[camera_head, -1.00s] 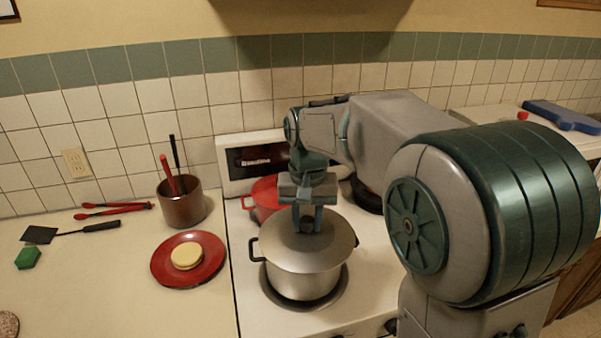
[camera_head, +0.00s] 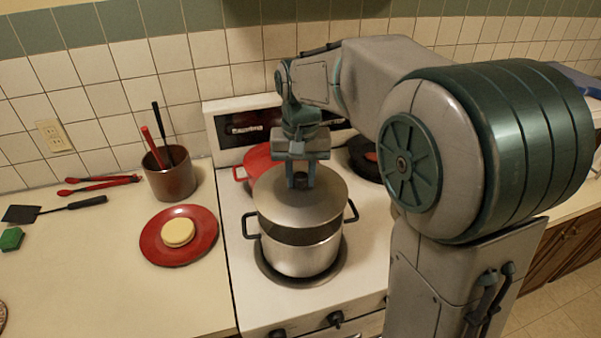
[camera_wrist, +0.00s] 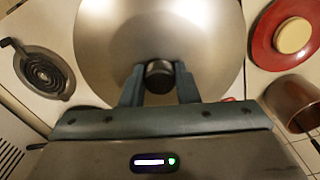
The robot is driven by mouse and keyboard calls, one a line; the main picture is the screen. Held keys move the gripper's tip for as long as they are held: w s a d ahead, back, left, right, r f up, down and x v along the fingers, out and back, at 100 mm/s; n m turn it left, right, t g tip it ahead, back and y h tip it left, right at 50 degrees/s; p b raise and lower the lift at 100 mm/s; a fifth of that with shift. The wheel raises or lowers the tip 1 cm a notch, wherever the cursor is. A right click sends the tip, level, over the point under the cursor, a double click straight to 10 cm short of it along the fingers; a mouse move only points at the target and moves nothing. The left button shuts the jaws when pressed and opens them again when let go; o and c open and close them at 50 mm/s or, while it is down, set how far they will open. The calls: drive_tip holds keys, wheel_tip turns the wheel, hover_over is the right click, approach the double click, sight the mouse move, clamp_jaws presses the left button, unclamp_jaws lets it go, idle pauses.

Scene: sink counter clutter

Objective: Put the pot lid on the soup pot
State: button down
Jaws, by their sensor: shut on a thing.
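The grey pot lid (camera_head: 300,212) hangs over the soup pot (camera_head: 300,262), a silver pot with black handles on the front burner. A dark strip of the pot's inside shows below the lid's front edge, so the lid is apart from the front rim; its far side is hidden. My gripper (camera_head: 300,180) is shut on the lid's dark knob, pointing down. In the wrist view my gripper (camera_wrist: 160,86) has a finger on each side of the knob, and the lid (camera_wrist: 160,30) hides the soup pot.
A red pot (camera_head: 257,160) stands close behind the soup pot, and a dark pan (camera_head: 362,158) is at the back right of the stove. On the left counter are a red plate (camera_head: 152,243) with a yellowish round item, a brown utensil holder (camera_head: 170,183), tongs and a spatula.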

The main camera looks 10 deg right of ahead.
sight(300, 196)
drive_tip(key=shift+f+b, duration=1.7)
drive_tip(key=shift+f, duration=1.05)
drive_tip(key=shift+f, duration=0.3)
drive_tip(key=c, duration=1)
unclamp_jaws()
drive_tip(key=shift+c, duration=0.2)
wheel_tip(300, 196, up, 14)
drive_tip(key=shift+f, duration=0.1)
